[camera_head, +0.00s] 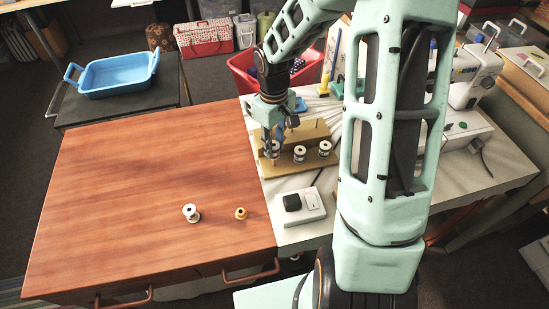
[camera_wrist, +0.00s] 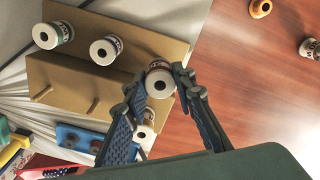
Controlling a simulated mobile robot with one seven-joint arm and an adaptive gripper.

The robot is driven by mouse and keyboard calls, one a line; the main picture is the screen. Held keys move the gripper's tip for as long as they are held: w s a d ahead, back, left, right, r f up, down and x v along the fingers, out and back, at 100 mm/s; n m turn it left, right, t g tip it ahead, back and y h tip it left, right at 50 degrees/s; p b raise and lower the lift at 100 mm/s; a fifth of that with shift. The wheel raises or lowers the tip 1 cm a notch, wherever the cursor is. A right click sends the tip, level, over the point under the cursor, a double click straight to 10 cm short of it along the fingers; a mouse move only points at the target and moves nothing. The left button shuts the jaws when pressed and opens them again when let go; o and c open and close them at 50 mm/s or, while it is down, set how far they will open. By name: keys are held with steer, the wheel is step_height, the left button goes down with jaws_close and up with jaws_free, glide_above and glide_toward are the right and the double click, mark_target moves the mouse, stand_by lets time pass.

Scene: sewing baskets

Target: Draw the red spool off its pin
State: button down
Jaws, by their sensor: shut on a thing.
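My gripper (camera_head: 273,141) is shut on a white-ended spool with a reddish band, the red spool (camera_wrist: 160,83), at the left end of the wooden pin rack (camera_head: 310,167). In the wrist view my two fingers (camera_wrist: 158,76) press on either side of it. Its end with the dark centre hole faces the camera. I cannot tell whether a pin is inside it.
Another spool (camera_wrist: 145,132) shows partly behind my finger. Two bare pins (camera_wrist: 93,105) stand on the rack. A white spool (camera_head: 191,213) and an orange spool (camera_head: 240,213) are on the brown table (camera_head: 120,190). A blue tray (camera_head: 115,77) stands at back left.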

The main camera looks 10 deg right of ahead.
steer(key=shift+r, duration=0.1)
steer(key=shift+r+p, duration=1.75)
steer(key=shift+r, duration=0.2)
steer(key=shift+s, duration=0.1)
